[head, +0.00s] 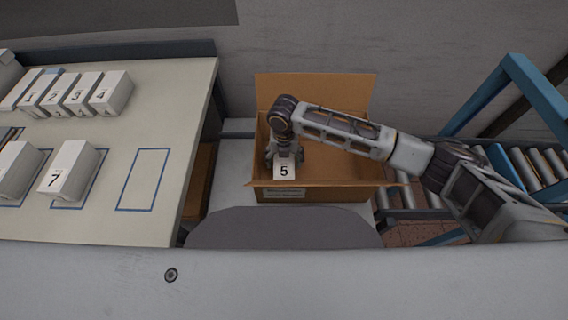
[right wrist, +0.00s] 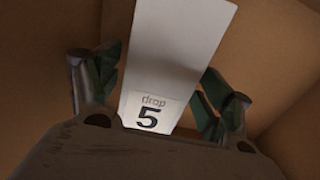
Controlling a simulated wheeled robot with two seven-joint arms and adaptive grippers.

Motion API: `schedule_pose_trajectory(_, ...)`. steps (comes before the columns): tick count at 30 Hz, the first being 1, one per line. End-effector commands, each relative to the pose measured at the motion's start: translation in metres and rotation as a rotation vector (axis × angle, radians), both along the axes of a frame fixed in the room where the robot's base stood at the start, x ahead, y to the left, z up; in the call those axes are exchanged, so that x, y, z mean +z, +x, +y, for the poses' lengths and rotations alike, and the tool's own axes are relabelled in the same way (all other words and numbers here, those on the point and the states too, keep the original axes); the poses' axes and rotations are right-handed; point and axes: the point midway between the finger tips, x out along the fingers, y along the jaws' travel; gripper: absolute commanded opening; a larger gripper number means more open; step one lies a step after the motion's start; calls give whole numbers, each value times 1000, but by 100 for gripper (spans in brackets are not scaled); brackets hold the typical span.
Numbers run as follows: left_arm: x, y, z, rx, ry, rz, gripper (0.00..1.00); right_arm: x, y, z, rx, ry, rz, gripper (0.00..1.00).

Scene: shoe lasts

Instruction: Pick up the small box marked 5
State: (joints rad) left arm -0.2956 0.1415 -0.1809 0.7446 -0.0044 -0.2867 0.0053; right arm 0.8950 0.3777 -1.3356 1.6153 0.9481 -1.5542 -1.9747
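The small white box marked 5 (head: 284,171) is inside the open cardboard box (head: 330,168), near its left front part. My right gripper (head: 284,155) reaches down into the cardboard box at the small box. In the right wrist view the small white box (right wrist: 168,65) lies between the two fingers of my right gripper (right wrist: 160,88), with the label "drop 5" nearest the palm. The fingers are spread, and narrow gaps show between them and the box's sides. The box's underside is hidden. My left gripper is out of view.
A table (head: 120,100) at left holds several white numbered boxes, among them box 7 (head: 68,170), and blue outlined spots, one empty (head: 143,180). A roller conveyor (head: 535,160) with a blue frame (head: 535,95) stands at right. The cardboard box's walls surround my right gripper closely.

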Motion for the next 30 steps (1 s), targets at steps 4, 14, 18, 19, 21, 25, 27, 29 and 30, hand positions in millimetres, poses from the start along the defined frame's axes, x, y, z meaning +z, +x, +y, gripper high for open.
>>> schedule_pose_trajectory(4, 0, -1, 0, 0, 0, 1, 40, 0, 0, 0, 0, 0, 0, 54)
schedule_pose_trajectory(14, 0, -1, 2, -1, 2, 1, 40, 0, 0, 0, 0, 0, -1, 34)
schedule_pose_trajectory(18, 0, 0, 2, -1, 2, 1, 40, 2, 0, 0, 0, 1, -1, 34)
schedule_pose_trajectory(19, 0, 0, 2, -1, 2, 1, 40, 4, 0, 0, 0, 1, -1, 34)
schedule_pose_trajectory(21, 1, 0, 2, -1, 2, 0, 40, 7, 0, 0, 0, 2, -1, 34)
schedule_pose_trajectory(25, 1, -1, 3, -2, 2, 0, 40, 19, 1, 0, 0, 1, -2, 34)
schedule_pose_trajectory(27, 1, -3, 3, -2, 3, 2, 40, 28, 1, 1, 1, 2, -3, 34)
schedule_pose_trajectory(29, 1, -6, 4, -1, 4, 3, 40, 36, 1, 1, 2, 1, -3, 34)
schedule_pose_trajectory(30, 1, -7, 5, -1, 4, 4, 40, 42, 1, 1, 1, 1, -2, 34)
